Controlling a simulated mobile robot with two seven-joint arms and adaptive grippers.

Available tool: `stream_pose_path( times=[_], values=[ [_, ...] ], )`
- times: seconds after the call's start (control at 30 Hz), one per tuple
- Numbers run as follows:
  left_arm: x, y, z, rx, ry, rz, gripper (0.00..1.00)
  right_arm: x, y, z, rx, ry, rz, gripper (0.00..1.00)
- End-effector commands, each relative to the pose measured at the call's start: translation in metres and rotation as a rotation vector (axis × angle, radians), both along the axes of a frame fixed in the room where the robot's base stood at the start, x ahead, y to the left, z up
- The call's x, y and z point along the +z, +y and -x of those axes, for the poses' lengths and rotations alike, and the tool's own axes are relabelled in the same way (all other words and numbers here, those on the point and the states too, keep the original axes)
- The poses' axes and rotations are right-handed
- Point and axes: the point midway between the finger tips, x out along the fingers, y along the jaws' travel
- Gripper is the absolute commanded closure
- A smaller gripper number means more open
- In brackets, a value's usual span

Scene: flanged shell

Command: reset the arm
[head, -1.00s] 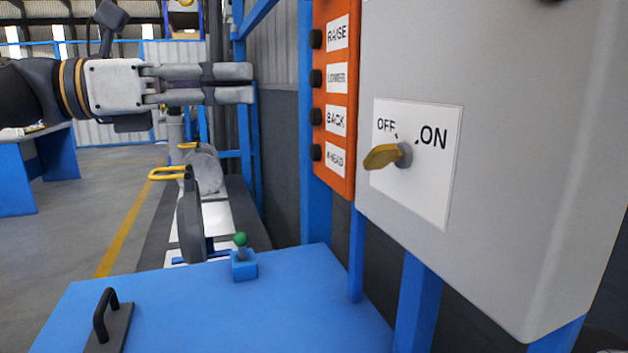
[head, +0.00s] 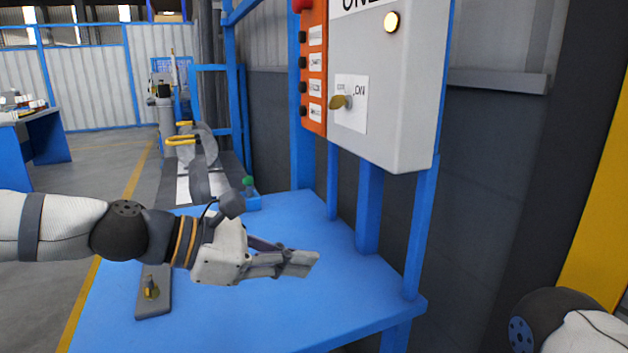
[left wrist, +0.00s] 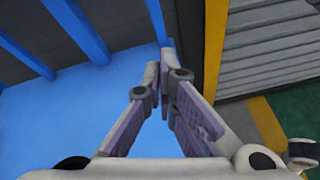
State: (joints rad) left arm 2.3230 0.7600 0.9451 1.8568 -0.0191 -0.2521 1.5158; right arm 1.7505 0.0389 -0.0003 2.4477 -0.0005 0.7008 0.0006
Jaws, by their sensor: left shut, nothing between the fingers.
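My left arm comes in from the left in the head view. Its gripper (head: 297,262) is shut and empty, above the blue table (head: 340,290) and pointing right. In the left wrist view the same gripper (left wrist: 165,62) shows its fingertips together, with the blue table top (left wrist: 50,120) behind at the left. My right gripper is out of view; only part of my right arm shows at the lower right of the head view.
A green-topped lever (head: 249,187) stands at the table's far edge. A handled plate (head: 153,292) lies near the arm.

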Motion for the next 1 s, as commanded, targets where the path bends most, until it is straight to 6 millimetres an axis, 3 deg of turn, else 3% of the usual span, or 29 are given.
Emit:
stream_pose_path(
  times=[0.03, 0.1, 0.17, 0.2, 0.3, 0.4, 0.5, 0.6, 0.7, 0.8, 1.0],
  values=[
    [-0.042, -0.009, 0.018, -0.046, -0.005, -0.08, 1.0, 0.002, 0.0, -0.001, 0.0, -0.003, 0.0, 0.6],
    [-0.106, -0.014, 0.047, -0.119, -0.028, -0.207, 1.0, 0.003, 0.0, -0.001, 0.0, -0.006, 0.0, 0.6],
    [-0.156, -0.013, 0.079, -0.198, -0.054, -0.316, 1.0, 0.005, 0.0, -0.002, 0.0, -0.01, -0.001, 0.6],
    [-0.189, -0.008, 0.103, -0.26, -0.072, -0.388, 1.0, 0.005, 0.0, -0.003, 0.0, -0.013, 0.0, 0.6],
    [-0.259, 0.012, 0.171, -0.447, -0.121, -0.561, 1.0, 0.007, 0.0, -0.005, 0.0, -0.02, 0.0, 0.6],
    [-0.312, 0.049, 0.247, -0.688, -0.183, -0.722, 1.0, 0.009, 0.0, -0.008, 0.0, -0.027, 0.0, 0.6],
    [-0.342, 0.097, 0.32, -0.97, -0.255, -0.85, 1.0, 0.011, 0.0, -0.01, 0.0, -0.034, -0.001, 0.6],
    [-0.351, 0.145, 0.375, -1.243, -0.329, -0.929, 1.0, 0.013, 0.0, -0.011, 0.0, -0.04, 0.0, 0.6],
    [-0.35, 0.18, 0.405, -1.443, -0.387, -0.963, 1.0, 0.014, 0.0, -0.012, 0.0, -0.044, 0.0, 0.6],
    [-0.347, 0.195, 0.417, -1.539, -0.416, -0.973, 1.0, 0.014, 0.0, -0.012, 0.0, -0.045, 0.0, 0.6],
    [-0.347, 0.197, 0.418, -1.551, -0.423, -0.975, 1.0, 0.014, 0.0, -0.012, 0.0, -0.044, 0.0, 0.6]
  ],
)
